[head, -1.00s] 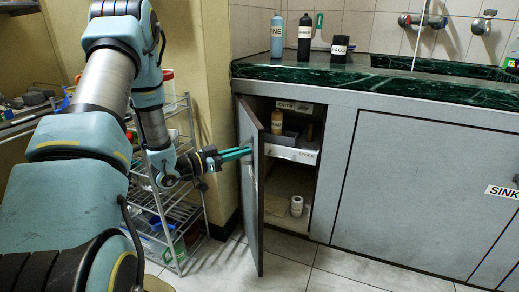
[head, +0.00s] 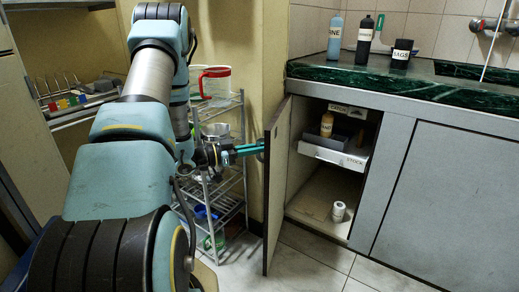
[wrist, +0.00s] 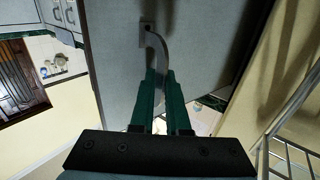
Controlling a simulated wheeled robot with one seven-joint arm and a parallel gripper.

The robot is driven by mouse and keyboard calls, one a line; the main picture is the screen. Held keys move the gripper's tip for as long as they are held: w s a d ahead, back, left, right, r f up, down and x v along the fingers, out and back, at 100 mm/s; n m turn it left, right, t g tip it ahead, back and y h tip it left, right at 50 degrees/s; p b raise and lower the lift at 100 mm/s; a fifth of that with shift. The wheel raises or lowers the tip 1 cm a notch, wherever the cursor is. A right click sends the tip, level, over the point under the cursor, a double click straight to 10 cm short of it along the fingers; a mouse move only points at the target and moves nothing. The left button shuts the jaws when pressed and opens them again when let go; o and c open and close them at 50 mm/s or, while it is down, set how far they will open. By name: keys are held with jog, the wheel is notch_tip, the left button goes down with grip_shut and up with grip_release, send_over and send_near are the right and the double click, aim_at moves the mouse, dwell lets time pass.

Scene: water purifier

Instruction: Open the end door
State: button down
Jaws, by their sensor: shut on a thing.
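The end door (head: 281,180) is a narrow grey cabinet door, swung wide open at the left end of the counter. Its inner side and thin edge face the head view. In the wrist view its grey outer face (wrist: 205,35) fills the upper middle, with a curved metal handle (wrist: 158,48). My gripper (head: 262,147) is on the outer side of the door. In the wrist view its green fingers (wrist: 162,78) are shut on the lower part of the handle. The exact contact is partly hidden by the fingers.
A wire rack (head: 222,190) stands left of the door, close to my arm. Bottles stand on the green counter (head: 420,88). Tiled floor (head: 315,262) in front is clear.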

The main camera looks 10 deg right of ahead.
jog(key=shift+w+r, duration=0.1)
jog(key=shift+w, duration=0.05)
jog(key=c, duration=1.2)
grip_release()
jog(key=a, duration=0.3)
jog(key=s+a, duration=0.1)
jog(key=a, duration=0.3)
jog(key=s+a+p, duration=0.1)
jog(key=a, duration=0.2)
jog(key=shift+a, duration=0.25)
